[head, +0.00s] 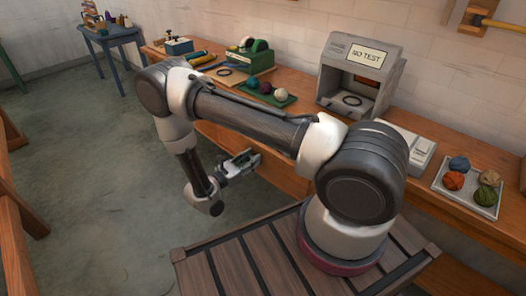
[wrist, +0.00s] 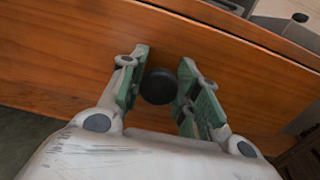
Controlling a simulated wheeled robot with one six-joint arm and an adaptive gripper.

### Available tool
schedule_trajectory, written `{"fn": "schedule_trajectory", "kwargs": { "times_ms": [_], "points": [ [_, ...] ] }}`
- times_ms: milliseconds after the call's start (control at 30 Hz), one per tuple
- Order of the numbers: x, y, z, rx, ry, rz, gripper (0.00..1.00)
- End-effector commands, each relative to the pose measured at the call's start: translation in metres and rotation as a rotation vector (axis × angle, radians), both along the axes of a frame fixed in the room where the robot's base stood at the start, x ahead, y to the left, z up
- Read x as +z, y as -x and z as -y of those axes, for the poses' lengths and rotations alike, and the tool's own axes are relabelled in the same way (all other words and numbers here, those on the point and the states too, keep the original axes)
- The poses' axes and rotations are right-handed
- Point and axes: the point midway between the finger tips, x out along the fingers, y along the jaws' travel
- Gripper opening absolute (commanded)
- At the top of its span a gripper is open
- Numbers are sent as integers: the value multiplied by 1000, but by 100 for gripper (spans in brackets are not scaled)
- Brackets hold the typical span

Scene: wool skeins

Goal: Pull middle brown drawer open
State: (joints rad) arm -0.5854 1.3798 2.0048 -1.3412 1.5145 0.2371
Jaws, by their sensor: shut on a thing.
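A brown wooden drawer front (wrist: 65,50) fills much of the wrist view, with a round dark knob (wrist: 159,86) on it. My gripper (wrist: 163,74) is shut on the knob, one green-padded finger on each side of it. In the head view my gripper (head: 243,162) is at the front of the wooden workbench (head: 310,118), below its top. My arm hides much of the bench front there. I cannot tell from these views whether the drawer stands out from the bench.
On the bench are a grey box marked "NO TEST" (head: 355,80), a green tray of wool balls (head: 266,92), a white device (head: 398,140) and a grey tray of wool skeins (head: 468,188). A blue table (head: 112,38) stands at the far left.

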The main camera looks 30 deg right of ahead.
Motion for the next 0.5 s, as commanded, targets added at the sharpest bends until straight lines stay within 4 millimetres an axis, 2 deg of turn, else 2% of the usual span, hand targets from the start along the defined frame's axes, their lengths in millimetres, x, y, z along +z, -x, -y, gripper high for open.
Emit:
{"fn": "schedule_trajectory", "kwargs": {
  "times_ms": [33, 200, 500],
  "points": [
    [-1, 3, -11, 4, -1, 0, 0],
    [-1, 12, -34, 3, -2, -1, 0],
    [-1, 19, -50, -2, -1, -1, 0]
  ]
}}
